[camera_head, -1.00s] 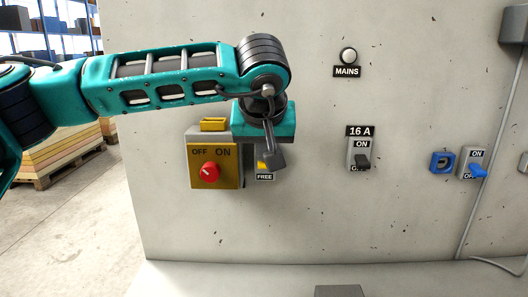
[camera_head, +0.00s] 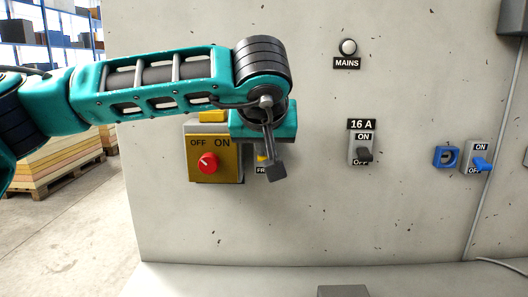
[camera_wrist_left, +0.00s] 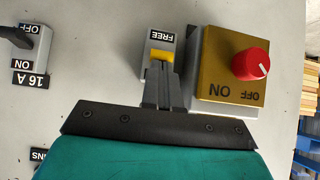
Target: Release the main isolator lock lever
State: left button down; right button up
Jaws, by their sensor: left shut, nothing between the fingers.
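The lock lever (camera_wrist_left: 162,55) is a small yellow piece on a grey plate labelled FREE. It also shows in the head view (camera_head: 261,156), partly hidden by my gripper. The yellow isolator box (camera_head: 229,168) stands just left of it, with a red knob (camera_head: 208,163) whose white mark points toward OFF. In the wrist view, which is upside down, the knob (camera_wrist_left: 251,64) is at the right. My left gripper (camera_head: 276,172) is shut and empty. Its fingertips (camera_wrist_left: 163,65) are at the yellow lever; I cannot tell whether they touch it. My right gripper is not in view.
A grey switch (camera_head: 362,150) labelled 16 A is to the right. Further right are a blue ring-shaped part (camera_head: 446,157) and a blue-levered switch (camera_head: 478,158). A MAINS lamp (camera_head: 348,47) is above. The wall between the FREE plate and the 16 A switch is clear.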

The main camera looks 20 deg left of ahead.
pick_arm(q)
jog(key=b, duration=0.1)
jog(key=f+t+b, duration=0.1)
jog(key=shift+s+d+t+b, duration=0.1)
jog(key=shift+s+t+b, duration=0.2)
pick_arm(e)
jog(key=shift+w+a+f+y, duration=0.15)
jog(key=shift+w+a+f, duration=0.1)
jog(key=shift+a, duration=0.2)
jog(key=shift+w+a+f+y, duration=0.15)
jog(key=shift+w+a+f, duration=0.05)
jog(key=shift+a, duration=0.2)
pick_arm(q)
jog(key=shift+r, duration=0.1)
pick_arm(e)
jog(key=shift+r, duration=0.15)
pick_arm(q)
jog(key=shift+r+p, duration=0.55)
jog(key=shift+r, duration=0.25)
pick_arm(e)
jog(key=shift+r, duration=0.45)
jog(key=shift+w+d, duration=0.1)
